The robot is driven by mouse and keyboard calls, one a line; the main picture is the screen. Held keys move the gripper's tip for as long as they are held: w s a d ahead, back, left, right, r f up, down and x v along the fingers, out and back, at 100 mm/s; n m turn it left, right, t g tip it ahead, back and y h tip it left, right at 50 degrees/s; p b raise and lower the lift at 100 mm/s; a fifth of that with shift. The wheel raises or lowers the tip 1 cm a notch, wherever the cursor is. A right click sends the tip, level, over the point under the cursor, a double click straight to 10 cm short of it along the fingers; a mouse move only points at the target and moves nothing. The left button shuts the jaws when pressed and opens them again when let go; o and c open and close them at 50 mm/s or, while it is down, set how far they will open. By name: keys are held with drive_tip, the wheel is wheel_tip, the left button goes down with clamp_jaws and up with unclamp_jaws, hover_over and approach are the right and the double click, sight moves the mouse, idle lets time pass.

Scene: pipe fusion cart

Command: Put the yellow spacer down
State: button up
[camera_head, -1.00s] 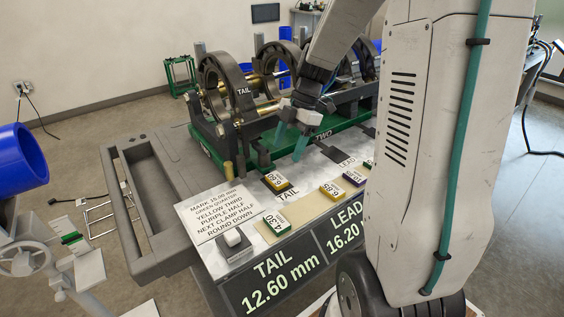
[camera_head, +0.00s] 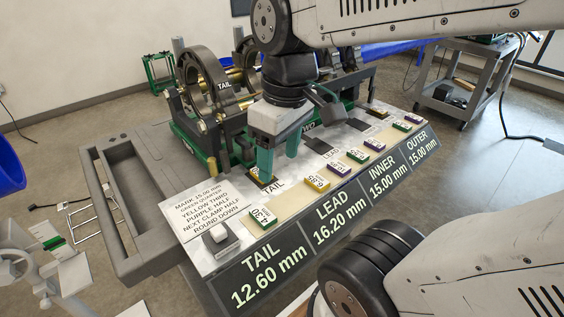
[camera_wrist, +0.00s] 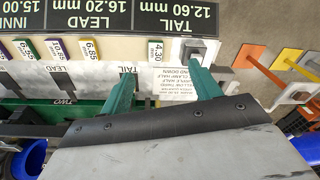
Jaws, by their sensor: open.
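A yellow spacer (camera_head: 262,184) lies flat on the dark pad by the TAIL label on the cart's white panel. My gripper (camera_head: 279,166) is open above the panel, its two teal fingers pointing down. In the head view the left finger overlaps the spacer and hides part of it. No spacer shows between the fingers. In the wrist view, my gripper (camera_wrist: 163,68) has its fingers spread, one beside the TAIL label; I cannot make out the TAIL spacer there. Another yellow spacer (camera_head: 316,181), marked 6.85, lies in the front row.
A green block (camera_head: 262,217) marked 4.30 and a purple block (camera_head: 338,169) share the front row with several others. A grey button box (camera_head: 221,236) stands at the panel's left. The clamp rings (camera_head: 205,85) rise behind. An open tray (camera_head: 120,215) lies left.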

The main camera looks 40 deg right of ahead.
drive_tip(key=s+m, duration=0.3)
drive_tip(key=shift+s+a+f+t+h, duration=0.25)
drive_tip(key=shift+s+a+t+h, duration=0.05)
drive_tip(key=shift+s, duration=0.05)
